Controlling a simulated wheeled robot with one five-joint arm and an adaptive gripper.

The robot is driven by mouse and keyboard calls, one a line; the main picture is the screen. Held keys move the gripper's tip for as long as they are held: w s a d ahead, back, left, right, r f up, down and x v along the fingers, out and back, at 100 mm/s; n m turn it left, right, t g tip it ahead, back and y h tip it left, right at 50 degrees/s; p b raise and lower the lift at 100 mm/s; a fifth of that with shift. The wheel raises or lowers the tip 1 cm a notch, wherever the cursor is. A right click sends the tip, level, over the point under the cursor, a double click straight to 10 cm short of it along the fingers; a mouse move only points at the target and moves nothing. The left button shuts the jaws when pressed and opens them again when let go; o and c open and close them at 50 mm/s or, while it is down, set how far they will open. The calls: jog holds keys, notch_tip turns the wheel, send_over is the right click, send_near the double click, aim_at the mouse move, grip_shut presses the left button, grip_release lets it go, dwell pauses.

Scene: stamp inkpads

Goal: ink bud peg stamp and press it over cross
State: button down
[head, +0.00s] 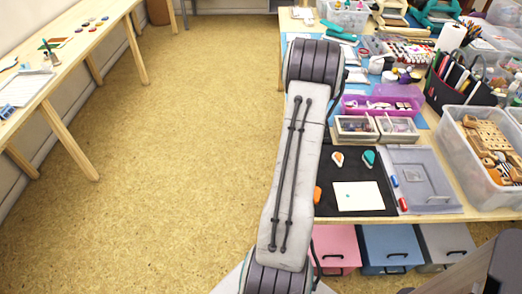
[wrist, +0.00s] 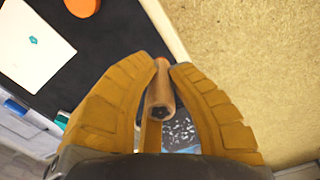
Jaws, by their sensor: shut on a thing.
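My gripper (wrist: 168,68) is shut on a wooden peg stamp (wrist: 160,92) in the wrist view. The end of the peg facing the camera bears a dark flower-like shape. The peg is near the edge of the black mat (wrist: 112,45). A white card (wrist: 32,45) with a small teal mark lies on the mat at upper left; the card also shows in the head view (head: 365,198). I cannot make out a cross on it. Teardrop-shaped pads, one orange (head: 338,159) and one teal (head: 369,158), lie on the mat behind the card. My arm hides the gripper in the head view.
An orange round-ended object (wrist: 83,5) lies left of the card in the head view (head: 318,194). A grey tray (head: 425,180) with red and blue items at its left edge stands right of the mat. Boxes and a tub of wooden pieces crowd the table behind and right.

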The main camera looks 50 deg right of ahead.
aim_at(370, 195)
jog(key=s+d+m, duration=0.1)
jog(key=s+m, duration=0.1)
jog(key=s, duration=0.2)
jog(key=s+d+m, duration=0.1)
jog(key=s+d, duration=0.1)
jog(key=s, duration=0.3)
jog(key=s+d+m, duration=0.2)
jog(key=s, duration=0.3)
jog(key=shift+s+d+r+m, duration=0.15)
jog(key=shift+s+d+m, duration=0.05)
jog(key=shift+d+m, duration=0.1)
jog(key=s+m, duration=0.2)
jog(key=s, duration=0.1)
jog(key=s+m, duration=0.2)
jog(key=s, duration=0.1)
jog(key=s+m, duration=0.2)
jog(key=s, duration=0.1)
jog(key=shift+d+r+m+b, duration=0.3)
jog(key=shift+d+r+b, duration=0.05)
jog(key=shift+b, duration=0.05)
jog(key=m, duration=0.3)
jog(key=shift+s+a+m, duration=0.2)
jog(key=shift+s+m, duration=0.05)
jog(key=shift+m, duration=0.15)
jog(key=shift+f+b, duration=1.9)
jog(key=shift+f, duration=1)
jog(key=shift+f+b, duration=0.45)
jog(key=shift+f, duration=0.1)
jog(key=shift+r, duration=0.3)
